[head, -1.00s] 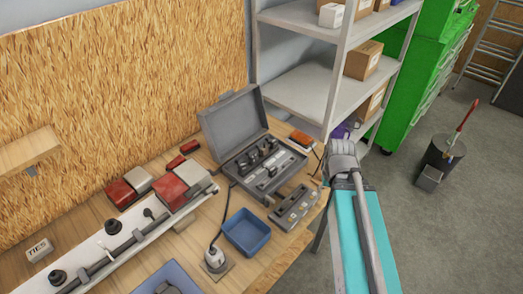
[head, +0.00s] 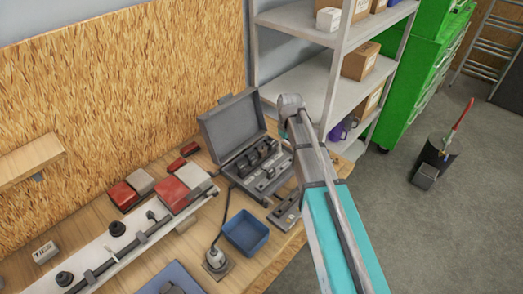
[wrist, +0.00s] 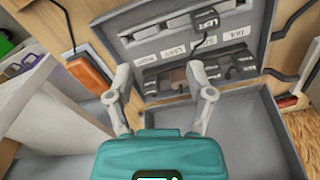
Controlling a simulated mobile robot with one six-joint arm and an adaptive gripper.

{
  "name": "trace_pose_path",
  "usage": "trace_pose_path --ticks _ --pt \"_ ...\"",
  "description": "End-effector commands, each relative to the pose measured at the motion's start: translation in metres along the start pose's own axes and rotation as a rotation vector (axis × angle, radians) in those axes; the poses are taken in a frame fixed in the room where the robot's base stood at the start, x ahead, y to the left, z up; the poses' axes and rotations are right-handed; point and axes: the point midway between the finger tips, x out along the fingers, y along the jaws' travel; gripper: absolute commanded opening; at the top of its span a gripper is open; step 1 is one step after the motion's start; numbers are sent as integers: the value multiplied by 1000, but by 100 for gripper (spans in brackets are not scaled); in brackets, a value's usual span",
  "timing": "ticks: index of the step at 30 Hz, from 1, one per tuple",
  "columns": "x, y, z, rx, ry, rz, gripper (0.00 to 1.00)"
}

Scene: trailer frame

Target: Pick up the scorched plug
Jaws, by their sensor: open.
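The open grey case (head: 228,122) stands on the bench with several dark plug-like pieces in it. In the wrist view, a row of dark pieces (wrist: 223,70) lies beside white labels in the case (wrist: 270,22). One brownish piece (wrist: 178,76) in that row differs in colour, but I cannot tell for sure that it is the scorched plug. My gripper (wrist: 159,70) is open, its fingers spread over the row, with nothing seen between them held.
An orange device (wrist: 90,74) lies beside the case. A blue tray (head: 246,232), a corded plug on a small base (head: 216,260) and a long white rail board (head: 118,243) occupy the bench. Metal shelves (head: 300,82) stand behind my arm.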

Motion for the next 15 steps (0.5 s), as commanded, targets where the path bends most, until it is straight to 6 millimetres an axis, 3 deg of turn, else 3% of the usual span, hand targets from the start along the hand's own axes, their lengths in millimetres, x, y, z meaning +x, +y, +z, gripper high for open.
trace_pose_path --ticks 1,6,10,15 --pt "-8 -3 -36 -63 0 0 69" --pt "-16 -23 -93 -222 0 0 69" --pt "-18 -32 -112 -282 0 0 69" --pt "-18 -36 -115 -300 0 0 69"
